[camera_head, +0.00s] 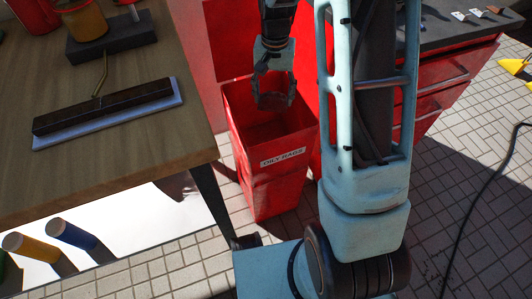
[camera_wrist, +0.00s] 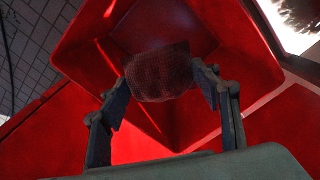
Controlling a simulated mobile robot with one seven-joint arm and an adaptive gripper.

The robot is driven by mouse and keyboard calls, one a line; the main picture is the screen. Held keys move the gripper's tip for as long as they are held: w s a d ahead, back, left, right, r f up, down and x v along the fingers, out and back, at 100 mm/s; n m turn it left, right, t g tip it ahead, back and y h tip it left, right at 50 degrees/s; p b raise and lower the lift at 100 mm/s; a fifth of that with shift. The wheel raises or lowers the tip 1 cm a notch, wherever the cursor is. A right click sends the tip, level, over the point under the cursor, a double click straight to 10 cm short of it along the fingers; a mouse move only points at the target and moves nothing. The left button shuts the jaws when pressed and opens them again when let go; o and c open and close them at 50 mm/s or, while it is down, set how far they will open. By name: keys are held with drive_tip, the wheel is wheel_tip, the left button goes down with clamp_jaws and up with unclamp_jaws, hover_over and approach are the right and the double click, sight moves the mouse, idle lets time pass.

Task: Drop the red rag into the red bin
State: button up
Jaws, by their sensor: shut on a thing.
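The red bin (camera_head: 270,185), labelled "OILY RAGS", stands open-topped on the floor beside the table. My gripper (camera_head: 273,102) points down over the bin's opening, with its fingertips at about rim height. In the wrist view my gripper (camera_wrist: 165,85) is shut on the red rag (camera_wrist: 158,72), a dark red, bunched, textured lump between the fingertips. The bin's walls (camera_wrist: 235,65) surround the rag in that view. In the head view the rag is hard to tell from the red behind it.
A red drawer cabinet (camera_head: 440,85) is at the right. A black cable (camera_head: 482,185) lies on the tiled floor at the far right.

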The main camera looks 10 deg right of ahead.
drive_tip(key=shift+f, duration=0.4)
drive_tip(key=o, duration=1.1)
drive_tip(key=shift+r, duration=0.15)
wheel_tip(320, 180, up, 12)
drive_tip(key=shift+f, duration=0.1)
